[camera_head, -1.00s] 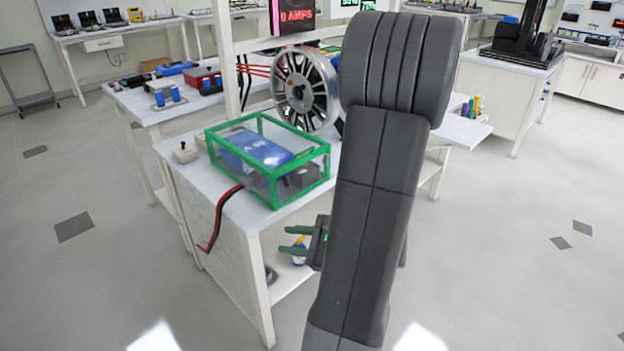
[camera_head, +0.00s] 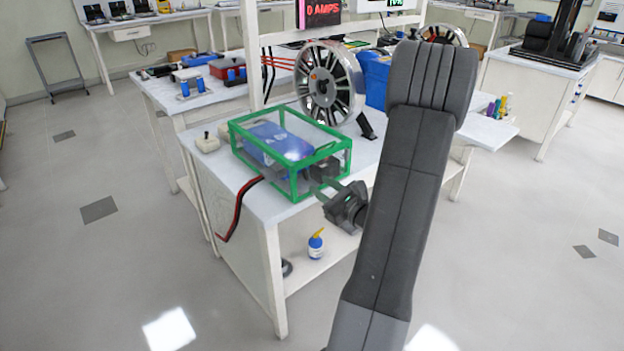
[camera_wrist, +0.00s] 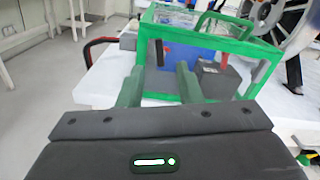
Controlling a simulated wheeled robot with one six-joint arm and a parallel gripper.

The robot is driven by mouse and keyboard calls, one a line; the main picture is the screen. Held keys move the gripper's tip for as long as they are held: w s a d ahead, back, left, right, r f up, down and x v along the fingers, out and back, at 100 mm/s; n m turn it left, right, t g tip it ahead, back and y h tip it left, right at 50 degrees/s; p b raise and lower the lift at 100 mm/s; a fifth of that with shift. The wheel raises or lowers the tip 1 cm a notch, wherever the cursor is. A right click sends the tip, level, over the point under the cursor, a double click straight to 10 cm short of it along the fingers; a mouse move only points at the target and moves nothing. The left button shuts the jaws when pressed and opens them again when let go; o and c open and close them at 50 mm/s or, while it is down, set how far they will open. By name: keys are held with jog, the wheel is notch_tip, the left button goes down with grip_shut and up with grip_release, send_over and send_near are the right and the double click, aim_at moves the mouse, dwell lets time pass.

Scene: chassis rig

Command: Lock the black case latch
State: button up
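A clear box with a green frame (camera_head: 262,172) stands on the white bench. It holds a blue block (camera_head: 280,142) and a small dark block (camera_head: 322,170) near its front right corner; the dark block also shows in the wrist view (camera_wrist: 215,80). I cannot tell whether this dark block is the black case, and no latch is clear. My gripper (camera_head: 328,195) is at the box's front right corner, partly hidden by my arm. In the wrist view its two green fingers (camera_wrist: 158,82) are apart, with nothing seen between them, pointing at the box. Contact cannot be told.
A silver spoked wheel (camera_head: 330,85) stands behind the box, with a blue container (camera_head: 376,80) to its right. Red and black cables (camera_head: 238,208) hang off the bench's left side. A small bottle (camera_head: 316,243) stands on the lower shelf. Black equipment (camera_head: 545,50) sits on a far right cabinet.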

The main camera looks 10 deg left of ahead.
aim_at(307, 176)
jog(key=x, duration=0.5)
grip_shut()
